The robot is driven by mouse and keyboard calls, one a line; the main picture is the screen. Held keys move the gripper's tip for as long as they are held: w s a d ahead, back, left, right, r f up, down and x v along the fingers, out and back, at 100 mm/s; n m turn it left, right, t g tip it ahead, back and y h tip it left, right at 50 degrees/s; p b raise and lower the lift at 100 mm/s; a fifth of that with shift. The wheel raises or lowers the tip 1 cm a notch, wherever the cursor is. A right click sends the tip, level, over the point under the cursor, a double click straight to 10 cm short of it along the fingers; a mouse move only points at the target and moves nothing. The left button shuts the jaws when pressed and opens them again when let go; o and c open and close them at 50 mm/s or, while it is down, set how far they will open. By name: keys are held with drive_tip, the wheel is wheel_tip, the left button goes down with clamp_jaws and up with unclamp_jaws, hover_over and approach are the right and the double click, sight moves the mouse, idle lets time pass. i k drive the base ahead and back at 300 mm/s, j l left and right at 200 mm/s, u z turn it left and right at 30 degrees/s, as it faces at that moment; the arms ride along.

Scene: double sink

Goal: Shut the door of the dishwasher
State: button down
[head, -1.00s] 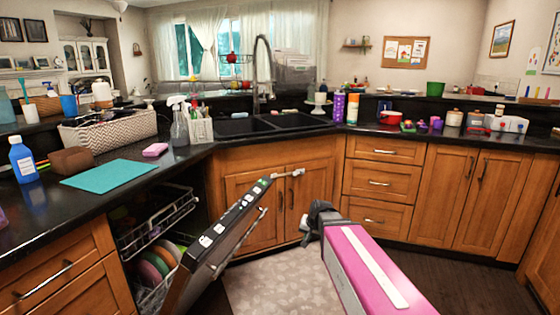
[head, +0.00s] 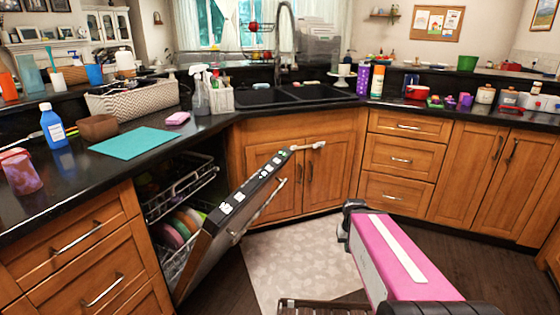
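The dishwasher door (head: 218,246) is partly open, tilted outward from the left counter. Its dark top edge with white marks faces up, and a bar handle runs along its outer face. Inside the dishwasher, an upper rack (head: 186,187) and a lower rack with colored plates (head: 182,228) show. My pink arm comes in from the lower right. Its dark far end, where my gripper (head: 349,217) appears to be, is to the right of the door, with a gap between them in the picture. The fingers cannot be made out clearly.
Wooden cabinets with drawers (head: 402,157) line the back and right. A pale patterned rug (head: 290,262) covers the floor between the door and my arm. The counter above holds a teal mat (head: 134,142), a blue bottle (head: 54,126) and a woven basket (head: 135,98).

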sight(219, 232)
drive_tip(key=u, duration=1.2)
drive_tip(key=l, duration=0.25)
drive_tip(key=k+z, duration=0.05)
